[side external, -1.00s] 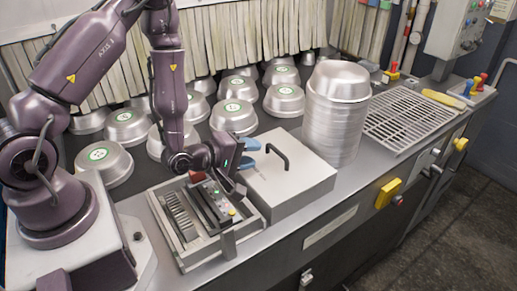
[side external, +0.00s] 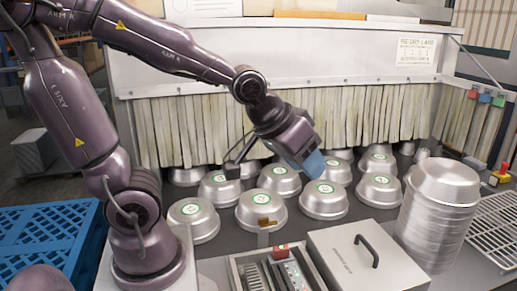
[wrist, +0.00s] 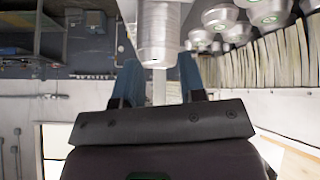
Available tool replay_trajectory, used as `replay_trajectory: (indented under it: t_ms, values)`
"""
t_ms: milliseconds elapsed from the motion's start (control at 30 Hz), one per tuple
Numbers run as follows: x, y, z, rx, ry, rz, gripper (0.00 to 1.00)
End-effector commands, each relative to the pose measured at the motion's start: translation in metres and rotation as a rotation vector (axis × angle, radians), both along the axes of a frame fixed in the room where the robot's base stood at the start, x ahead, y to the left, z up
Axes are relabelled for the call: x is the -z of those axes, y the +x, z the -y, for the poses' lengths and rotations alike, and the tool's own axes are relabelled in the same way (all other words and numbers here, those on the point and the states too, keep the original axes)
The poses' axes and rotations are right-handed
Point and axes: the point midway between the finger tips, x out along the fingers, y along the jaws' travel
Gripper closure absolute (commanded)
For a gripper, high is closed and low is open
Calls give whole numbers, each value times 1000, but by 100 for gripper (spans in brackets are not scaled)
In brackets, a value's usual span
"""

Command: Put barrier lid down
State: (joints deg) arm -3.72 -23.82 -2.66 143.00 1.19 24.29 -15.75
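A pale grey box-shaped metal cover (side external: 335,262) with a black bar handle (side external: 366,250) sits flat on the counter; it seems to be the barrier lid, though I cannot confirm this. Its lower part is cut off by the frame. My gripper (side external: 311,165) is raised above the pans, up and left of the handle and well apart from it, with its blue fingers pointing down to the right. In the wrist view its two blue fingers (wrist: 159,82) stand apart with nothing held between them.
Several upturned metal pans (side external: 324,200) with green labels stand before the strip curtain (side external: 330,125). A tall pan stack (side external: 438,220) stands right of the cover, also visible in the wrist view (wrist: 158,35). A control tray (side external: 245,277) lies left; a wire rack (side external: 495,225) lies right.

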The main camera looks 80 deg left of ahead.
Motion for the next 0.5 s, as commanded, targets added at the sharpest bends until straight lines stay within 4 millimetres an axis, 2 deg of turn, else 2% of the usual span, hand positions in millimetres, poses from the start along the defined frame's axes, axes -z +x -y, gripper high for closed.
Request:
replay_trajectory:
  t_ms: [33,200,333,500]
  values:
    - [-14,-18,2,51,30,-18,63]
    - [-31,-66,6,187,91,-108,63]
    - [-35,-82,7,235,107,-141,63]
    - [-35,-85,7,245,110,-151,63]
